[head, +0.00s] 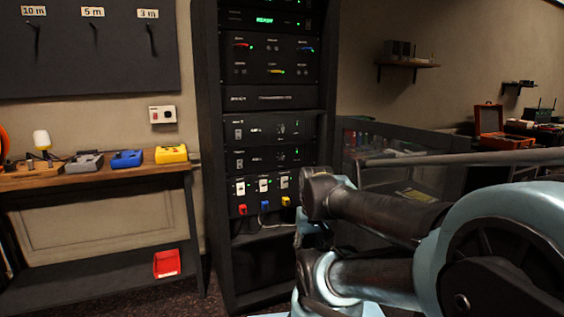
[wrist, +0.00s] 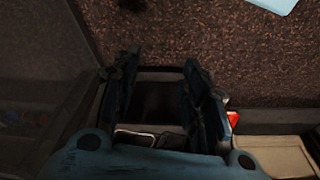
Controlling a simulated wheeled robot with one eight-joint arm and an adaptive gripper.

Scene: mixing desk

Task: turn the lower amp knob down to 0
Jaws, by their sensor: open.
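A tall dark equipment rack (head: 212,200) stands in the middle of the head view. Two similar dark units sit below its middle, an upper one (head: 262,128) and a lower one (head: 262,158). They look like the amps, but their knobs and markings are too small to read. My gripper (wrist: 160,58) shows in the wrist view, with its two dark fingers apart and nothing clear between them. Carpet and a dark surface lie beyond them. In the head view my arm is right of the rack's lower part, and the gripper cannot be made out. No amp knob is recognisable in the wrist view.
A panel with white switches and red, blue and yellow plugs (head: 264,190) sits under the amps. A glass-fronted cabinet (head: 400,140) stands right of the rack, behind my arm.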

